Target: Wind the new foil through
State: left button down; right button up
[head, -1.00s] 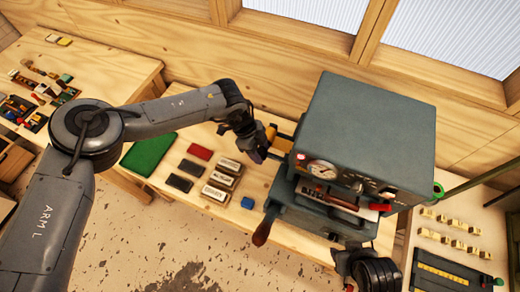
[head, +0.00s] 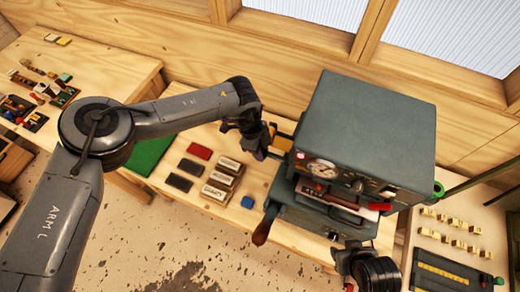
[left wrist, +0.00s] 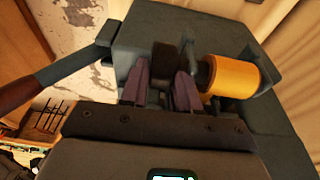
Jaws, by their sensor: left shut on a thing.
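The grey foil machine (head: 375,125) stands at the right of the bench, with a dial and a red-marked slot on its front. A yellow-orange foil roll (head: 283,143) sits at its left side; in the left wrist view the roll (left wrist: 232,75) is just right of my fingers. My left gripper (head: 260,150) is beside the roll. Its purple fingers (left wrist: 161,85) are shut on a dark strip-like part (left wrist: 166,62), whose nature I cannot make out. Part of my right arm shows below the machine; its fingertips are not clear.
A wooden-handled lever (head: 262,230) sticks out at the machine's front left. A side table at right holds small brass pieces (head: 450,240).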

pick_arm(q)
jog(key=y+b, duration=0.1)
jog(key=y, duration=0.1)
jog(key=shift+s+d+f+t+y+b, duration=0.15)
jog(key=shift+d+f+t+y+b, duration=0.05)
jog(key=shift+d+t+y+b, duration=0.2)
jog(key=shift+t+y+b, duration=0.4)
jog(key=shift+y+b, duration=0.6)
jog(key=shift+y, duration=0.1)
jog(key=c, duration=0.9)
grip_release()
jog(key=shift+r, duration=0.1)
jog(key=shift+d+r, duration=0.1)
jog(key=shift+r, duration=0.15)
jog(key=v, duration=1)
jog(key=shift+b, duration=0.3)
